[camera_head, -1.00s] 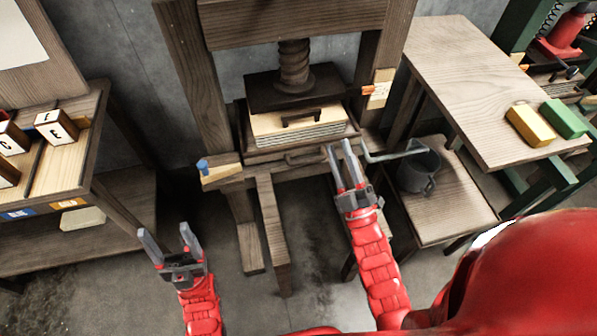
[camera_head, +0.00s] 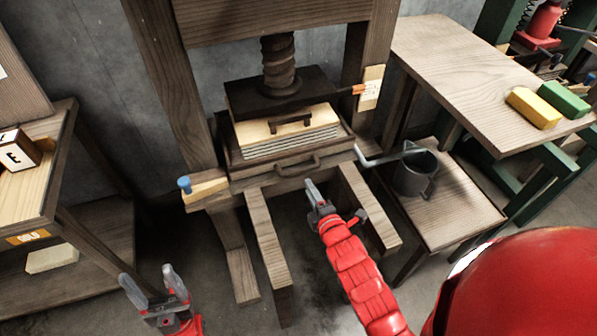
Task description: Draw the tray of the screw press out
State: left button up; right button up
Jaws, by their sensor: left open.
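The screw press's dark wooden tray (camera_head: 241,173) sits in the frame under the dark press plate (camera_head: 245,99). It holds a stack of grey sheets (camera_head: 290,145) topped by a pale board (camera_head: 255,133) with a dark handle. The tray's front pull handle (camera_head: 298,168) faces me. My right gripper (camera_head: 311,187) is just below and in front of this handle, seen edge-on. I cannot tell whether it touches the handle or how far its fingers are apart. My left gripper (camera_head: 153,280) is open and empty, low at the left, away from the press.
Two wooden rails (camera_head: 268,250) jut forward below the tray. A blue-topped peg (camera_head: 184,184) stands on the left ledge. A grey crank rod (camera_head: 375,160) and a dark bucket (camera_head: 413,175) are at the right. Side tables flank the press.

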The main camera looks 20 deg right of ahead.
aim_at(300, 172)
jog(key=x, duration=1)
jog(key=shift+s, duration=0.1)
grip_shut()
dwell(1.1)
